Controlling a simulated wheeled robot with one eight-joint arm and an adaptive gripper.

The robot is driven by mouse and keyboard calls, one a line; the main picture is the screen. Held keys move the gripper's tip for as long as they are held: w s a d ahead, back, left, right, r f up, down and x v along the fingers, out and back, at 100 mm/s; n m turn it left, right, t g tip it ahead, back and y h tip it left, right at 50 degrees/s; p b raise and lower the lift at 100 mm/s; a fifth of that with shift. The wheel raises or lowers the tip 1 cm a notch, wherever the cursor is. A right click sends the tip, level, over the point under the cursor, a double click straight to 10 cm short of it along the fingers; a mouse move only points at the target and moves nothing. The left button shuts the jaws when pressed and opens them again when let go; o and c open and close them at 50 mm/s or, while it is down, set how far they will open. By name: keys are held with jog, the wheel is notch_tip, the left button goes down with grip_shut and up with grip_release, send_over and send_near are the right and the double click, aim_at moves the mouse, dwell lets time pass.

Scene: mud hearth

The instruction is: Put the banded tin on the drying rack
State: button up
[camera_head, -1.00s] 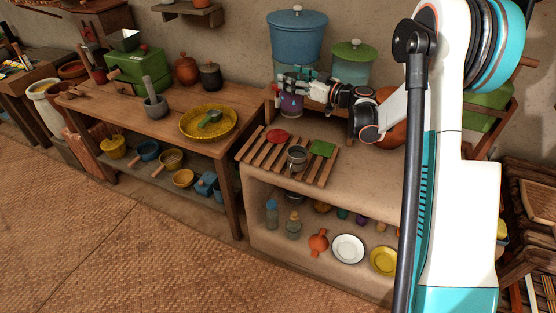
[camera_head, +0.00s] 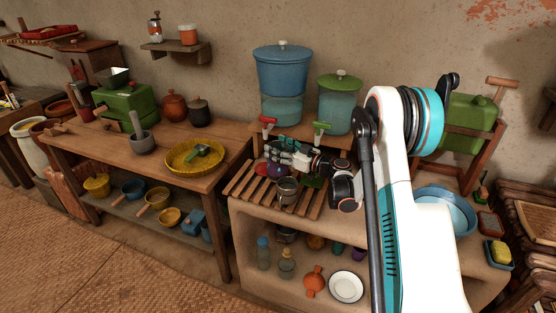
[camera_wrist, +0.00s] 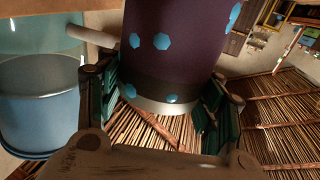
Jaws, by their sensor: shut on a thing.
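The banded tin is dark purple with blue dots and a pale metal band at one end. It fills the middle of the wrist view (camera_wrist: 175,45), between the two fingers of my gripper (camera_wrist: 165,115), which is shut on it. In the head view my gripper (camera_head: 283,158) is low over the back of the drying rack (camera_head: 243,182), a slatted wooden rack on the clay hearth. A purple bit of the tin (camera_head: 276,170) shows below the fingers. I cannot tell whether the tin touches the slats.
Blue (camera_head: 282,75) and green (camera_head: 339,103) dispensers with taps stand behind. The rack's left slats are bare.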

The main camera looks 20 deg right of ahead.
jog(key=shift+f+b, duration=0.7)
jog(key=shift+f, duration=1.4)
jog(key=o, duration=1.1)
jog(key=shift+o, duration=0.2)
jog(key=shift+s+d, duration=0.15)
jog(key=p+v, duration=0.4)
jog(key=v, duration=0.7)
jog(key=shift+s, duration=0.3)
jog(key=shift+d, duration=0.15)
